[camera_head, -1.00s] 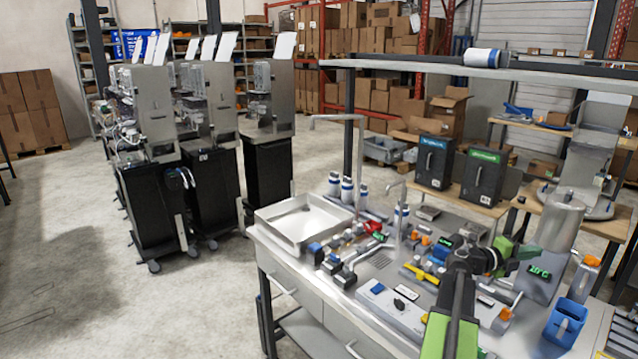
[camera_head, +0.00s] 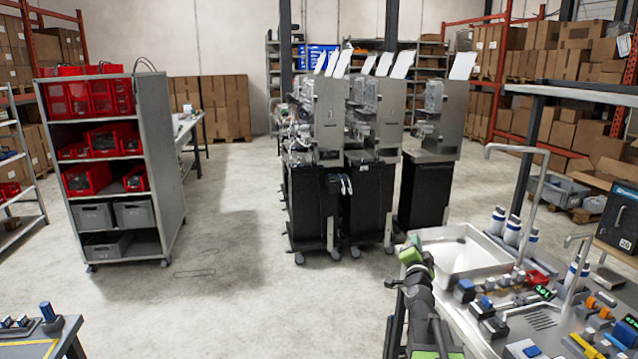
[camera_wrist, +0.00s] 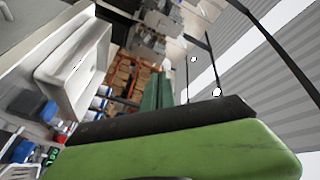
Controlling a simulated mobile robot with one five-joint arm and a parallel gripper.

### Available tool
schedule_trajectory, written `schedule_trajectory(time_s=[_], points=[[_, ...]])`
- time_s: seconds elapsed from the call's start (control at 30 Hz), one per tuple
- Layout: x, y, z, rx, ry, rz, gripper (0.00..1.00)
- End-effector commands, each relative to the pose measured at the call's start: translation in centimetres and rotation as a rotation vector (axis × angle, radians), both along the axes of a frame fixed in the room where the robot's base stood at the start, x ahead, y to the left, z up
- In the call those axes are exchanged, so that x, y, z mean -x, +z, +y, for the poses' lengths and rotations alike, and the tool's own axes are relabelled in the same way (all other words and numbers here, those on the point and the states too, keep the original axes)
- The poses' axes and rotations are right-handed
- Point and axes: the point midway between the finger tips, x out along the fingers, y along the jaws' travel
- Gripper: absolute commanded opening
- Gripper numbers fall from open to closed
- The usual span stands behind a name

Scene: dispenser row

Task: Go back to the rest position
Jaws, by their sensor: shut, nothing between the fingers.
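My gripper (camera_head: 392,282) shows in the head view at the end of my green and black arm, near the left edge of the workbench (camera_head: 440,238). It is shut with nothing in it and appears raised beside the white sink tray (camera_head: 452,262). In the wrist view, green and black parts of my gripper fill the lower middle, and the sink tray (camera_wrist: 72,58) lies at the upper left. The exact fingertip contact is too small to see in the head view.
Blue-capped bottles (camera_head: 513,230), a tap (camera_head: 545,175) and several small fittings crowd the bench. Dispenser machines (camera_head: 318,190) stand beyond it. A shelf rack with red bins (camera_head: 105,138) stands at the left.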

Motion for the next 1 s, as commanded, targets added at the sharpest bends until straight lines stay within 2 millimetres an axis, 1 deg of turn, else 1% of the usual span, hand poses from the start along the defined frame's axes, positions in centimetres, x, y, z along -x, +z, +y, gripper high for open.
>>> schedule_trajectory(time_s=[0.03,0.07,0.1,0.13,0.17,0.2,0.27,0.3,0.33,0.37,0.4,0.47,0.5,0.6,0.63,0.7,0.8,1.0], points=[[-0.4,-1.2,4.4,0.044,0.099,0.063,0.0],[-0.6,-2.1,6.9,0.075,0.159,0.107,0.0],[-0.5,-3.5,10.1,0.117,0.241,0.171,0.0],[-0.3,-4.7,12.5,0.149,0.302,0.223,0.0],[0.2,-6.0,14.7,0.184,0.361,0.278,0.0],[1.0,-8.0,17.6,0.233,0.44,0.359,0.0],[3.0,-11.3,21.2,0.311,0.555,0.498,0.0],[4.9,-13.7,22.9,0.365,0.627,0.606,0.0],[6.6,-15.6,23.8,0.406,0.676,0.696,0.0],[8.4,-17.4,24.1,0.443,0.719,0.791,0.0],[11.0,-19.7,23.8,0.486,0.765,0.922,0.0],[14.8,-22.3,22.4,0.528,0.808,1.11,0.0],[17.3,-23.6,21.4,0.547,0.829,1.226,0.0],[22.4,-25.2,19.3,0.56,0.863,1.462,0.0],[23.5,-25.4,18.8,0.558,0.868,1.516,0.0],[25.4,-25.6,18.3,0.545,0.885,1.602,0.0],[26.6,-25.6,18.2,0.527,0.905,1.649,0.0],[26.7,-25.6,18.3,0.524,0.907,1.652,0.0]])
